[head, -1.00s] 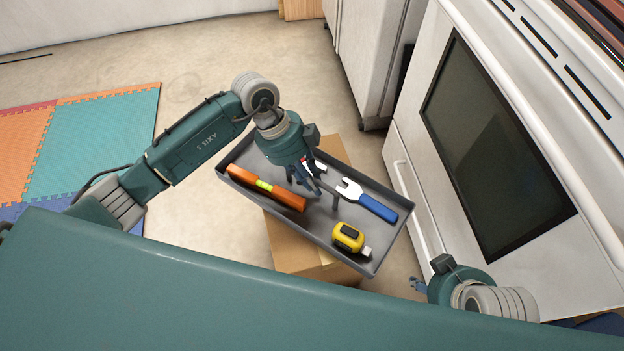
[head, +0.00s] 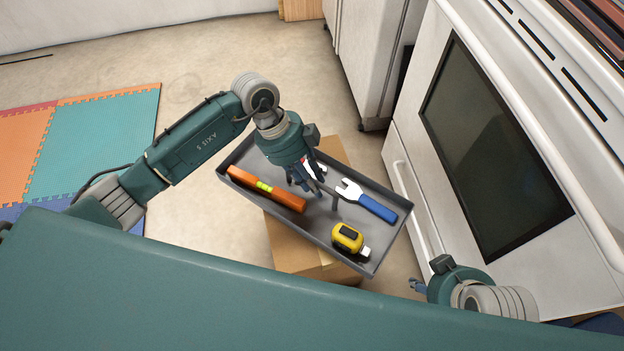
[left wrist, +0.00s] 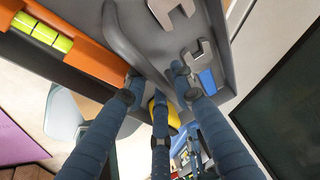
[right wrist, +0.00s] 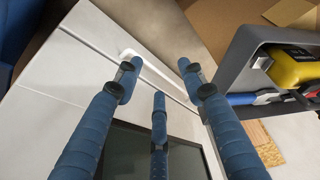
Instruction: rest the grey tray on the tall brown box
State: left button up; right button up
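The grey tray (head: 386,255) lies over the brown box (head: 285,245) in the head view and covers most of its top. The tray overhangs the box on both sides. Whether its underside touches the box is hidden. My left gripper (head: 312,185) is inside the tray, with its fingers around the tray's grey middle handle (left wrist: 130,45). In the left wrist view, the fingers (left wrist: 158,85) stand apart with a gap beside the handle. My right gripper (head: 415,285) is low at the right, off the tray, open and empty in the right wrist view (right wrist: 155,80).
The tray holds an orange level (head: 285,197), a blue-handled wrench (head: 375,207) and a yellow tape measure (head: 347,237). A white oven (head: 415,180) stands close to the right. Open floor (head: 205,220) and a foam mat (head: 95,150) lie to the left.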

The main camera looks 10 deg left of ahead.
pick_arm(q)
jog(key=shift+r+p, duration=0.6)
jog(key=shift+r, duration=0.15)
jog(key=shift+r+p, duration=0.25)
jog(key=shift+p, duration=0.05)
jog(key=shift+r, duration=0.2)
jog(key=shift+r+p, duration=0.3)
jog(key=shift+p, duration=0.25)
jog(key=shift+r+p, duration=0.3)
jog(key=shift+r, duration=0.2)
pick_arm(e)
notch_tip(320, 180, down, 8)
jog(key=g, duration=0.1)
jog(key=shift+f, duration=0.2)
jog(key=shift+a+f, duration=0.1)
dwell(0.3)
